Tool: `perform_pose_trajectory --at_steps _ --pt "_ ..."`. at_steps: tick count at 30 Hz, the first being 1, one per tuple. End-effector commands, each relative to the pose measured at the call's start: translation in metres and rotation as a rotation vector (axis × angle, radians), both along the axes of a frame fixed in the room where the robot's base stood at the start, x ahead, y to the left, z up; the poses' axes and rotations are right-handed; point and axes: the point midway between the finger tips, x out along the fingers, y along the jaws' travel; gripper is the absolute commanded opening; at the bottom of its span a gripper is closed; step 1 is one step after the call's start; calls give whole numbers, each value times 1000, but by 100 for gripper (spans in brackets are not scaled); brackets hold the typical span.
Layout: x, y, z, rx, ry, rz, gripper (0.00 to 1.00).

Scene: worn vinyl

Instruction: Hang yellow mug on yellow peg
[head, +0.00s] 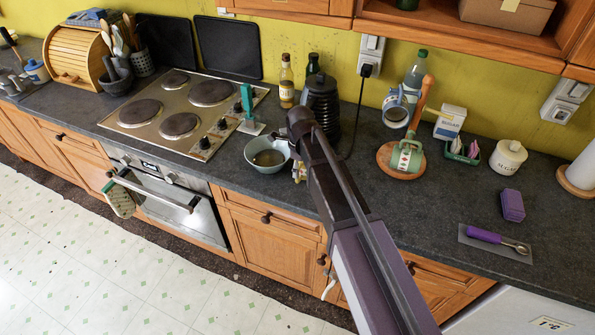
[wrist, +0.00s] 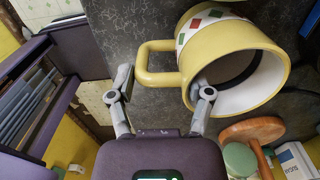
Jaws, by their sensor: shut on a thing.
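The yellow mug (wrist: 255,85), with a patterned band and white inside, is large in the wrist view, tilted with its opening facing the lower right. My gripper (wrist: 160,88) is shut on it at the handle side, one finger beside the handle and the other against the mug's rim. In the head view my arm hides nearly all of the mug. The wooden mug stand (head: 426,95) is to the right of my arm, holding a blue-white mug (head: 396,108) and a green mug (head: 407,158).
A bowl (head: 267,154), a black kettle-like jar (head: 321,102) and bottles stand left of or behind my arm. A sugar box (head: 449,122), green tray (head: 462,152), white jar (head: 508,156), purple sponge (head: 513,205) and purple-handled scoop (head: 484,236) lie to the right.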

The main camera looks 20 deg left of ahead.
Motion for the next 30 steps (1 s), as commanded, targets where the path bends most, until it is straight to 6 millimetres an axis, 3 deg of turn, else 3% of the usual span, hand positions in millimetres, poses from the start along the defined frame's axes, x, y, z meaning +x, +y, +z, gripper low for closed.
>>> perform_pose_trajectory --at_steps 14,15,18,30 --pt "0 0 -4 0 0 -1 5" --pt "0 -1 -4 0 0 -1 72" --pt "0 -1 -3 0 0 -1 100" --pt "1 -1 -3 0 0 -2 100"
